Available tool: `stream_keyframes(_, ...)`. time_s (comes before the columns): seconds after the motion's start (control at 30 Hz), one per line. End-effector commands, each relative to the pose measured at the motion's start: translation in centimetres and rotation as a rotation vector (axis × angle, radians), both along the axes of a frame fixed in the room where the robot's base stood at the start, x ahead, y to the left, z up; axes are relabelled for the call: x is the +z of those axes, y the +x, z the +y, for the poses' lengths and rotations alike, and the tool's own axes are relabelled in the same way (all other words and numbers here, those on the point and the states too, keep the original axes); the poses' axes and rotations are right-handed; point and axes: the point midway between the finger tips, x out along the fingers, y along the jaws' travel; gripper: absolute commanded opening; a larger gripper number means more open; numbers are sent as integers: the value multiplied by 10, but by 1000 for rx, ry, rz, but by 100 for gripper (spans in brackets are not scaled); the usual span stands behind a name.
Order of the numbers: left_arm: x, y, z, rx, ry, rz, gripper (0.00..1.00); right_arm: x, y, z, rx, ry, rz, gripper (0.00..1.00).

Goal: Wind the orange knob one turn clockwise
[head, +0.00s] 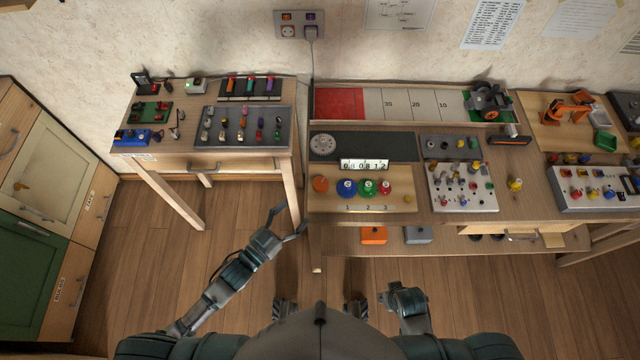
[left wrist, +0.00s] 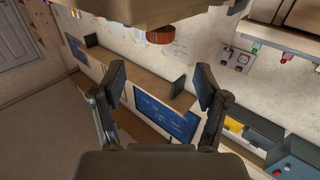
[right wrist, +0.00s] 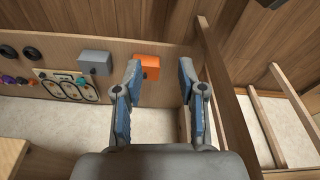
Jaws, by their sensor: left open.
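The orange knob (head: 320,184) sits at the left end of a wooden board (head: 398,203) on the middle table, left of the blue, green and red knobs. My left gripper (head: 289,222) is open and empty, below and left of the knob, apart from it. In the left wrist view its fingers (left wrist: 160,85) are spread, with a brown-orange round thing (left wrist: 160,35) beyond them, which looks like the knob. My right gripper (right wrist: 159,80) is open and empty, low beside my body in the head view, with an orange box (right wrist: 146,67) beyond its fingers.
A counter (head: 364,165) stands behind the knobs, and a round dial (head: 323,145) is behind the orange knob. The left table (head: 190,152) is separated by a gap. A grey box (head: 418,235) sits on the lower shelf. The floor before the tables is clear.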

Motion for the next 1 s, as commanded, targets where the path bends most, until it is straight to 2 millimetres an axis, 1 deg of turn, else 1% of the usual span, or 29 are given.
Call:
stream_keyframes(0.03,1,11,-8,-1,-2,-4,74,2,0,0,0,-1,-2,40)
stream_keyframes(0.1,0,24,-19,0,-2,-4,74,6,-1,0,-1,0,-2,40)
stream_keyframes(0.3,-1,59,-48,0,-1,-3,74,20,-4,0,-1,-1,-6,40)
stream_keyframes(0.4,-1,73,-61,0,0,-1,74,26,-5,-1,-2,0,-7,40)
stream_keyframes(0.5,-1,84,-69,1,0,-1,74,31,-7,-1,-2,0,-9,40)
stream_keyframes(0.7,-1,94,-77,0,1,0,74,37,-8,-1,-2,0,-10,40)
stream_keyframes(0.97,0,94,-78,0,1,0,74,37,-8,-1,-2,0,-9,40)
stream_keyframes(1.0,0,94,-78,0,1,0,64,37,-8,-1,-2,0,-9,40)
